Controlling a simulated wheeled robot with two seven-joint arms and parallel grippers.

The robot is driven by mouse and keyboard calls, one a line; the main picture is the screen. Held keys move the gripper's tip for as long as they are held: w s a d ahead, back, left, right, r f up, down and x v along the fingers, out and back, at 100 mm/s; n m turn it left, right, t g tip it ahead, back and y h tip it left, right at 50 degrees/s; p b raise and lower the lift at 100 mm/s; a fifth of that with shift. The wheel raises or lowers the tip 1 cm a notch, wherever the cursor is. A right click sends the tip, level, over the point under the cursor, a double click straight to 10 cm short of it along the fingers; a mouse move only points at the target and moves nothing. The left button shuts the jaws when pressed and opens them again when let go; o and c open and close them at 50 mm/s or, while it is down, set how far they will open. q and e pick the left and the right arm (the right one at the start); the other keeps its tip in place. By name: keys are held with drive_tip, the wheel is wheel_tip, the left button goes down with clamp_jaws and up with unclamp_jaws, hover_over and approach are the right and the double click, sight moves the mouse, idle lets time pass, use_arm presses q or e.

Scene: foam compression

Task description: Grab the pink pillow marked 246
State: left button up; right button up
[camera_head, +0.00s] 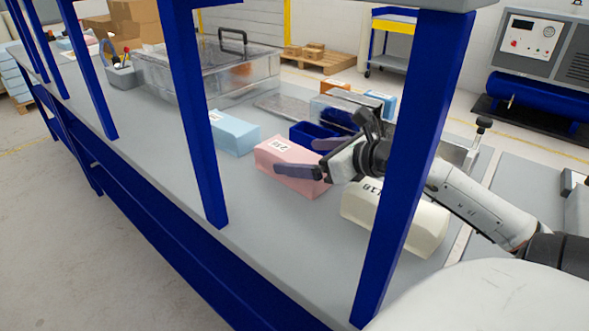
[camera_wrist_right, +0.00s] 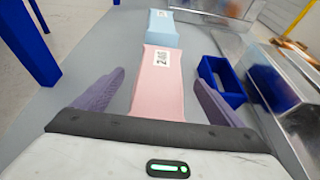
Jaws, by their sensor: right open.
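The pink pillow (camera_head: 288,160) is a block-shaped foam piece lying on the grey table, with a white label on its top. In the right wrist view the pink pillow (camera_wrist_right: 159,88) lies between the two fingers, and its label reads 246. My right gripper (camera_head: 300,157) is open, with one finger on each side of the pillow's near end. In the right wrist view the fingers of the right gripper (camera_wrist_right: 158,90) stand apart from its sides, with gaps showing. The near end of the pillow is hidden by the gripper body. My left gripper is not seen.
A light blue foam block (camera_head: 234,132) lies just beyond the pillow. A cream foam block (camera_head: 408,222) lies to the right, below my right wrist. A dark blue bin (camera_head: 312,133) sits behind the pillow. Blue frame posts (camera_head: 193,110) stand along the table's front edge.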

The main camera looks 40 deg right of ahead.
drive_tip(key=c, duration=1.1)
drive_tip(key=shift+r, duration=0.1)
